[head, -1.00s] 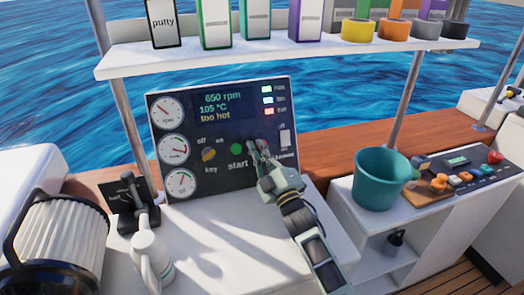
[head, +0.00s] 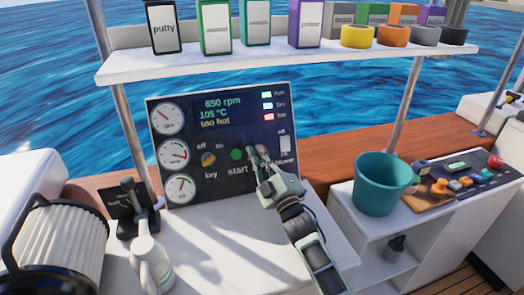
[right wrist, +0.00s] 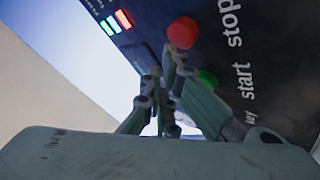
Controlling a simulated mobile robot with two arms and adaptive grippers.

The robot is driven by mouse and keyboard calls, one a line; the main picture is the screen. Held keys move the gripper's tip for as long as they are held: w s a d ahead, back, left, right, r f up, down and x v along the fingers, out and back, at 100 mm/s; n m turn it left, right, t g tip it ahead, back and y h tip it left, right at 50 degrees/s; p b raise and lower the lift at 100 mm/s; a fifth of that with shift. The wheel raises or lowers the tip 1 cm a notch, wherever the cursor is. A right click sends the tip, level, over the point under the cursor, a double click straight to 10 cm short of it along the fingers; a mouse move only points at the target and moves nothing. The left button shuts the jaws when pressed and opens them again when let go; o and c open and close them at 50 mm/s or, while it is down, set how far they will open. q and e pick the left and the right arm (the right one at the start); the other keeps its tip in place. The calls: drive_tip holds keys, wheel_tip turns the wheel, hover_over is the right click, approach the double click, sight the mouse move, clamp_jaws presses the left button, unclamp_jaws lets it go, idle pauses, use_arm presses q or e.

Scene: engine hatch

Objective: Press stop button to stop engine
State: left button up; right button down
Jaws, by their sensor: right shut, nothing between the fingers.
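The dark engine panel (head: 215,180) shows 650 rpm, 105 °C and "too hot" on its display (head: 222,112). The red stop button (right wrist: 183,32), with the word "stop" beside it, is clear in the right wrist view. In the head view my fingers cover the stop button's area. The green start button (head: 237,154) is just left of my fingers; it also shows in the right wrist view (right wrist: 207,79). My right gripper (head: 257,152) is shut and empty, its tips close to the red button. I cannot tell whether they touch it.
A key switch (head: 208,159) and a blower switch (head: 285,143) flank the buttons. A lever (head: 131,195) stands at the left. A shelf (head: 290,57) with boxes and tape rolls hangs above. A teal bucket (head: 381,183) stands at the right.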

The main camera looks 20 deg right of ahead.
idle(0.4)
drive_tip(key=shift+w+f+b, duration=0.2)
drive_tip(key=shift+w+b, duration=0.15)
drive_tip(key=shift+w, duration=0.05)
